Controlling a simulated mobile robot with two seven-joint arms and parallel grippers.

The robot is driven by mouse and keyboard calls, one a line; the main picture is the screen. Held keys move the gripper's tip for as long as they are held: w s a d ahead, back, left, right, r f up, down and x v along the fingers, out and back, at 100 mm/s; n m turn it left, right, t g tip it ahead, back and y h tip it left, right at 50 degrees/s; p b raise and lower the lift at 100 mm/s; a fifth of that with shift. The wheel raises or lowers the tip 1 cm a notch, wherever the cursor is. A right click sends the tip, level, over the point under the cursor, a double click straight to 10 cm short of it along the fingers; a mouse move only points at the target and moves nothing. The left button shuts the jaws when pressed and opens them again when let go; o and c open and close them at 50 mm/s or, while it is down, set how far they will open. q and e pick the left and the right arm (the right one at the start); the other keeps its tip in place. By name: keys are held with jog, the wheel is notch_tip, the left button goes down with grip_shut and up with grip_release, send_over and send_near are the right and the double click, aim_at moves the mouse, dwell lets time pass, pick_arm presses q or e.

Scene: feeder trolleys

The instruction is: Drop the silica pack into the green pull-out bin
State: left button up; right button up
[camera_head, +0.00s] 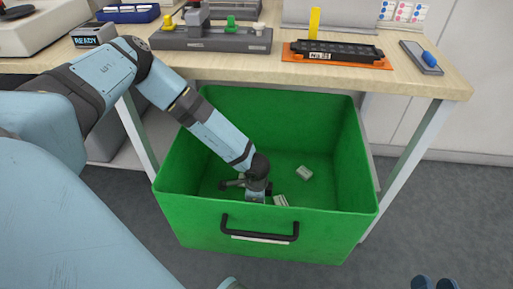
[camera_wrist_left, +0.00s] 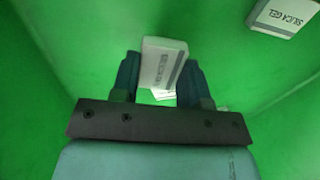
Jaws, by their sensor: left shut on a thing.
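The green pull-out bin (camera_head: 190,222) stands open under the bench, its black handle facing me. My left arm reaches down into it. My left gripper (camera_wrist_left: 162,82) is shut on a white silica pack (camera_wrist_left: 160,62), one blue finger on each side, inside the green walls. In the head view its fingers are mostly hidden. Another silica pack (camera_wrist_left: 283,16) lies in the bin at the upper right of the wrist view. A part of a further white pack shows below the held one. My right gripper (camera_head: 435,283) is at the bottom right edge, its two blue fingertips apart and empty.
Loose white packs (camera_head: 304,173) lie on the bin floor. On the wooden bench (camera_head: 440,88) stand a grey fixture (camera_head: 215,40), a black tray on an orange base (camera_head: 335,53) and a READY display (camera_head: 92,35). Bench legs flank the bin. The grey floor at right is clear.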

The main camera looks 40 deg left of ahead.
pick_arm(q)
jog(key=shift+f, duration=0.8)
pick_arm(e)
jog(key=shift+f, duration=0.35)
pick_arm(q)
jog(key=shift+f, duration=0.55)
pick_arm(e)
jog(key=shift+w, duration=0.1)
pick_arm(q)
jog(key=o, duration=0.9)
notch_tip(320, 180, up, 13)
jog(key=p, duration=0.5)
jog(key=shift+r, duration=0.15)
pick_arm(e)
notch_tip(320, 180, up, 7)
jog(key=t, duration=0.2)
jog(key=shift+d+m, duration=0.2)
jog(key=shift+m, duration=0.2)
